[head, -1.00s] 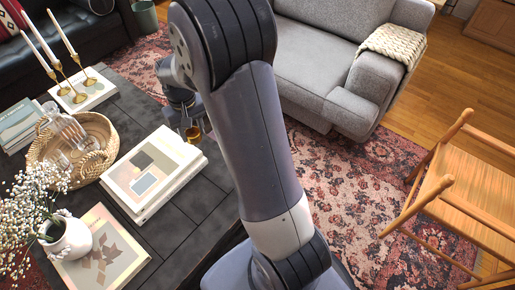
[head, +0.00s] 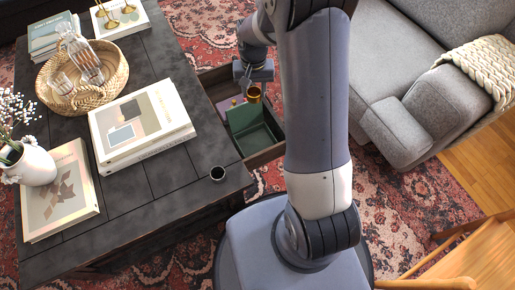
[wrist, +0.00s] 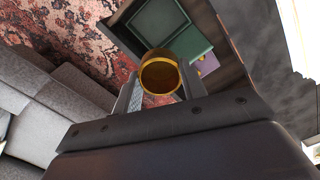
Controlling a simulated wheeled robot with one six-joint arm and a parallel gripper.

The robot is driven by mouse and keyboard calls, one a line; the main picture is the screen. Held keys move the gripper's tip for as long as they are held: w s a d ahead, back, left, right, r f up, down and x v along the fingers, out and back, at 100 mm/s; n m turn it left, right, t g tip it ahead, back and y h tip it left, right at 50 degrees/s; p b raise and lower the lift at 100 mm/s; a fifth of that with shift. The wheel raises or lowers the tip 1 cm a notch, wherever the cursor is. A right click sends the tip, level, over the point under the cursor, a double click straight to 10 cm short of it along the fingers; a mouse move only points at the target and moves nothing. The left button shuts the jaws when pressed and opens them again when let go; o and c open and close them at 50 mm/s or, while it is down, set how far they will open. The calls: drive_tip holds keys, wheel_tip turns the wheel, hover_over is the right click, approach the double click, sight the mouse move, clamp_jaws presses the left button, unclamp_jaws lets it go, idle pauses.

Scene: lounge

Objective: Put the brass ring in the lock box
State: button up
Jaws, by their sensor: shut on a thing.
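My gripper (head: 254,84) is shut on the brass ring (head: 254,94), a short wide gold band. In the wrist view the ring (wrist: 160,74) sits between the two fingertips with its round opening facing the camera. An open green box (head: 262,138), which looks like the lock box, lies in a pulled-out drawer (head: 272,154) of the dark table. In the head view the ring shows just above the box's far end. In the wrist view the box's hollow (wrist: 157,24) lies beyond the ring, with a lighter green panel (wrist: 192,43) beside it.
A purple item (wrist: 208,64) lies beside the box in the drawer. The table (head: 165,185) holds books (head: 142,128), a wicker tray (head: 48,93), a vase (head: 32,166) and a small black cup (head: 217,173). A grey sofa (head: 395,132) stands to the right.

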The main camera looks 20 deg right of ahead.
sight(256, 144)
drive_tip(key=f+m+b, duration=0.1)
drive_tip(key=f+b, duration=0.3)
drive_tip(key=f, duration=0.5)
drive_tip(key=f+m+b, duration=0.1)
drive_tip(key=f+b, duration=0.4)
drive_tip(key=f, duration=0.5)
drive_tip(key=s+f+m+b, duration=0.1)
drive_tip(key=f+b, duration=0.3)
drive_tip(key=f, duration=0.5)
drive_tip(key=shift+f+m+b, duration=0.25)
drive_tip(key=shift+m+b, duration=0.05)
drive_tip(key=shift+m, duration=0.3)
drive_tip(key=shift+f, duration=0.2)
drive_tip(key=o, duration=1)
drive_tip(key=shift+r, duration=0.1)
wheel_tip(256, 144, up, 12)
drive_tip(key=p, duration=0.5)
drive_tip(key=shift+r, duration=0.1)
